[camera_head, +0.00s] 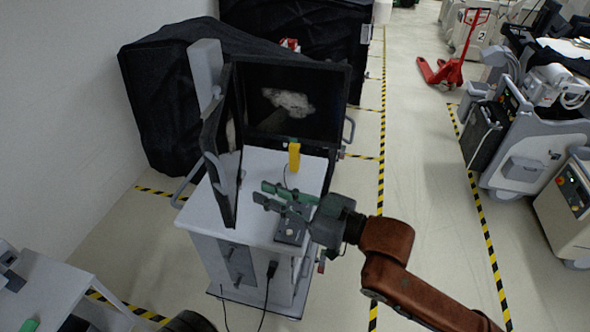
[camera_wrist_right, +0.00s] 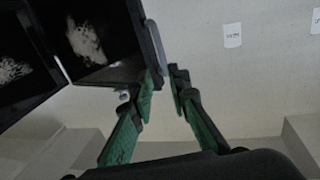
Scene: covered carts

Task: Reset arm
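My right arm comes in from the lower right in the head view. Its gripper (camera_head: 270,193) is over the top of the white cart (camera_head: 255,225), with its green fingers pointing left. In the right wrist view, the two green fingers of this gripper (camera_wrist_right: 161,82) lean towards each other, with a gap between their tips and nothing held. It is open. At the lower left edge of the head view, small green patches match the finger colour. They may belong to my left gripper, but too little shows to tell its state.
An open black panel frame (camera_head: 340,105) stands on the white cart, with a yellow piece (camera_head: 294,156) at its edge. A small dark device (camera_head: 291,232) sits below my gripper. Black-covered carts (camera_head: 160,100) stand behind. The striped floor aisle (camera_head: 425,190) is open at right, near a red pallet jack (camera_head: 455,62).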

